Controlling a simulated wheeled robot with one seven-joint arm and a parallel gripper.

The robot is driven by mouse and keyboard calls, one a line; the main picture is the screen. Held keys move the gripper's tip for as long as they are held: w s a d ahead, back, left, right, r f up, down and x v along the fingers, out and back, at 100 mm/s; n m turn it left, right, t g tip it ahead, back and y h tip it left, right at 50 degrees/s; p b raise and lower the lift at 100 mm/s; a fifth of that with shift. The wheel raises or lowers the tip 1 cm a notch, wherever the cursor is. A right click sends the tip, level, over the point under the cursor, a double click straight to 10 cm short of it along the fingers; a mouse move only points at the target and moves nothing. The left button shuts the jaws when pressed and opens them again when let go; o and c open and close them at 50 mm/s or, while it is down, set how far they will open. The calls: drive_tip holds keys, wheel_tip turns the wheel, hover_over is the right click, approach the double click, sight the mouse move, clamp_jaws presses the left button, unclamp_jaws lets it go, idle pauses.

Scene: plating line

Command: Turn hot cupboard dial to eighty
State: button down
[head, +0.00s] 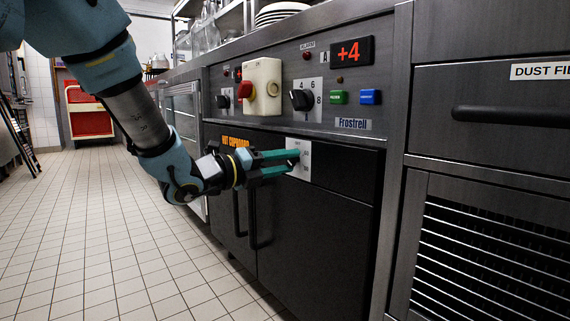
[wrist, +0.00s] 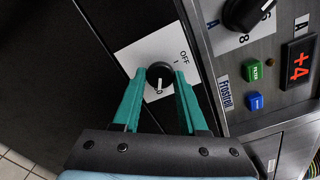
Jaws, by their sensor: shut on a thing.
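The hot cupboard dial (wrist: 159,72) is a small black knob with a white pointer line, on a white plate (wrist: 132,55) in the wrist view. The word OFF shows on the plate; the other marks are partly hidden by the knob and fingers. The pointer line points toward the bottom of the wrist view. My gripper (wrist: 161,80) has its two teal fingers on either side of the knob, shut on it. In the head view my gripper (head: 297,158) reaches the white plate (head: 303,172), and its fingers hide the dial.
The orange HOT CUPBOARD label (head: 236,142) is left of my gripper. Above are a black selector knob (head: 301,100), a red knob on a cream box (head: 246,90), green (head: 339,97) and blue (head: 371,97) buttons and a +4 display (head: 352,51). Dark doors with handles (head: 252,220) are below.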

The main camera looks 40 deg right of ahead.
drive_tip(key=shift+c, duration=2.4)
unclamp_jaws()
drive_tip(key=shift+a, duration=0.1)
drive_tip(key=a+p, duration=0.3)
drive_tip(key=a, duration=0.7)
drive_tip(key=shift+w+a+p, duration=0.3)
